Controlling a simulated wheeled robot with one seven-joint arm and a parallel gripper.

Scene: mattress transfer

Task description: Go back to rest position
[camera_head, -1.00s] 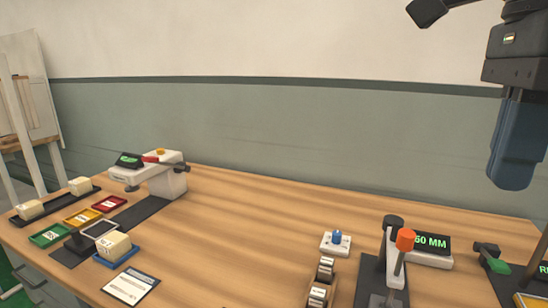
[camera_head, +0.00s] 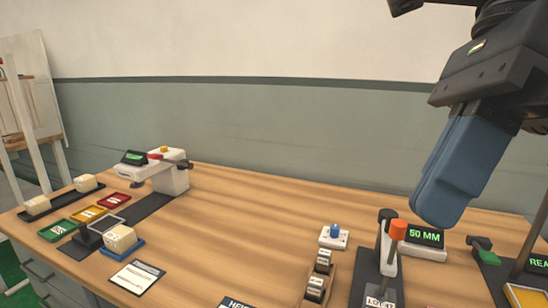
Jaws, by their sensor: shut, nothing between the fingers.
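My gripper (camera_head: 440,205) hangs at the upper right of the head view, with its blue fingers pointing down and a little to the left. The fingers are shut against each other with nothing between them. It is in front of the right part of the wooden workbench (camera_head: 255,215), and from this view it appears just above the "50 MM" display (camera_head: 426,235). I cannot tell its exact height over the bench.
An orange-tipped lever device (camera_head: 391,255) stands below my gripper. A white unit with a blue knob (camera_head: 334,236) is left of it. At left are a white machine (camera_head: 168,172), coloured trays (camera_head: 88,214) and pale blocks (camera_head: 120,238). The bench's middle is clear.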

